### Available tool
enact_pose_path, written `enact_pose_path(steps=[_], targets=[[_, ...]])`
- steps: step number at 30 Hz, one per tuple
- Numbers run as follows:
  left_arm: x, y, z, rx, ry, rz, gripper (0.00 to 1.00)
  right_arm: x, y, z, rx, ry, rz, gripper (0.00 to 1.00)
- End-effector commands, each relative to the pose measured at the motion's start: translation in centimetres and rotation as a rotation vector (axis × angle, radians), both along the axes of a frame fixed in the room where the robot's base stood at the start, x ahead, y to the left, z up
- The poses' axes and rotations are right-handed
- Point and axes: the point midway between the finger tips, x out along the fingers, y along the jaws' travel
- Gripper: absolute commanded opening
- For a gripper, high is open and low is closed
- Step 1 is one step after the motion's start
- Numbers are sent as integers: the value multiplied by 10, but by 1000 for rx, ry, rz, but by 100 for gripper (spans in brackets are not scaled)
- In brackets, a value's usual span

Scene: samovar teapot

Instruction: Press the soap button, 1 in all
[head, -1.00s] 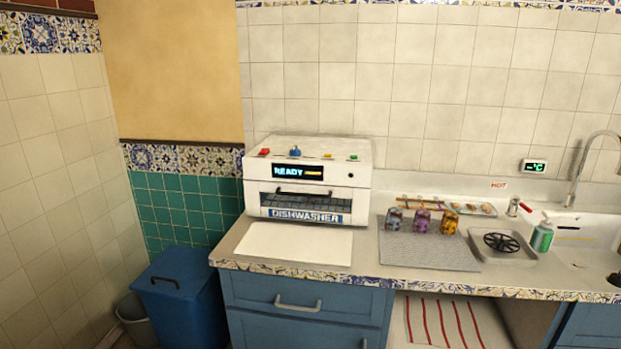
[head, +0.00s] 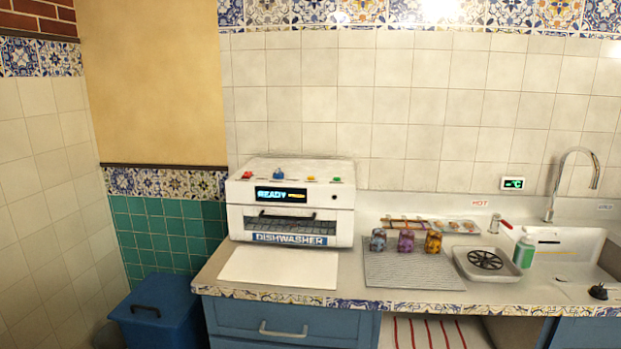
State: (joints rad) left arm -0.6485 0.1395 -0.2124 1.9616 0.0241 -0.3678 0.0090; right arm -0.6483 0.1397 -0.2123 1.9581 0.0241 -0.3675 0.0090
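A white dishwasher (head: 291,205) stands on the counter against the tiled wall, its display reading READY. On its top are a red button (head: 247,175), a blue knob-like part (head: 279,174), a small yellow-orange button (head: 311,179) and a green button (head: 337,180). I cannot read a label that tells which one is the soap button. A green bottle (head: 524,252), perhaps soap, stands beside the sink. Neither of my grippers is in view.
A white board or mat (head: 280,268) lies before the dishwasher. Three patterned glasses, blue (head: 378,240), purple (head: 405,241) and orange (head: 433,242), stand on a grey mat (head: 415,275). A white sink (head: 575,248) with a faucet (head: 570,170) is at the right. A blue bin (head: 160,305) is at lower left.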

Motion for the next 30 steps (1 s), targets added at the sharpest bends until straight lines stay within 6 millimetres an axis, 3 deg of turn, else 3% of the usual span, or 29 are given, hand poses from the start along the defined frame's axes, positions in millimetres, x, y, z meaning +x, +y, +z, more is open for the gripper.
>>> enact_pose_path(steps=[1, 4, 5, 30], targets=[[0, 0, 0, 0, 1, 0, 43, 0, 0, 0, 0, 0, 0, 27], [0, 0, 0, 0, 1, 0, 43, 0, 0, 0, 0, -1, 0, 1], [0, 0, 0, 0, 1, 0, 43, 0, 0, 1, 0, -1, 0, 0], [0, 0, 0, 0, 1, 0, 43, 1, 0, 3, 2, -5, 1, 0]])
